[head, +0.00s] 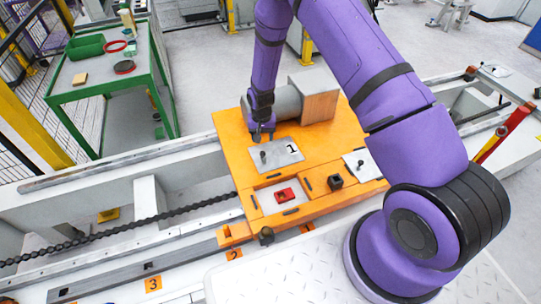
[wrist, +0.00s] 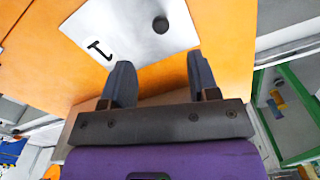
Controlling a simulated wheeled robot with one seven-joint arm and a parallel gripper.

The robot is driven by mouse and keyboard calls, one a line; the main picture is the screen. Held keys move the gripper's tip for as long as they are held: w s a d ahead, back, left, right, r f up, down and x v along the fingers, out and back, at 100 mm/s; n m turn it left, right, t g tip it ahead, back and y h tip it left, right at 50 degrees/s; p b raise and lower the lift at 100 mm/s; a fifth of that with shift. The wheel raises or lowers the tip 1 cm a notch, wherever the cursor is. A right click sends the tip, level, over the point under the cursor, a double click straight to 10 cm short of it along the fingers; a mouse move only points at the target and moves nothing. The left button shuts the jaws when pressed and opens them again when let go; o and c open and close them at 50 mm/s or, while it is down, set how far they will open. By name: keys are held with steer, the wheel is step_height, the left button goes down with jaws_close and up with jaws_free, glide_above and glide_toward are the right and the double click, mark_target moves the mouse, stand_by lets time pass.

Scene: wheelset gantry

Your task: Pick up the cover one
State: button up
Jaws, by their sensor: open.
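Cover one is a flat grey metal plate (head: 283,151) with a black "1" on a white label and a small dark knob (head: 263,155). It lies on the orange platform (head: 229,139). In the wrist view the cover (wrist: 125,25) is at the top, its knob (wrist: 160,24) just beyond the space between my fingers. My gripper (head: 262,135) is at the cover's far edge, fingers pointing down. In the wrist view my gripper (wrist: 158,70) has its fingers apart with nothing between them. The knob stands clear of both fingers.
A second light plate with a knob (head: 361,164) lies at the right, partly hidden by my arm. A red part (head: 285,194) sits in a recess in front, with a black block (head: 335,182) beside it. A grey cylinder (head: 287,104) and brown block (head: 319,106) stand behind.

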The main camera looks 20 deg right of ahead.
mark_target(263, 153)
step_height(263, 153, down, 10)
steer(key=shift+w+f, duration=0.1)
steer(key=shift+f, duration=0.15)
stand_by(0.4)
jaws_close()
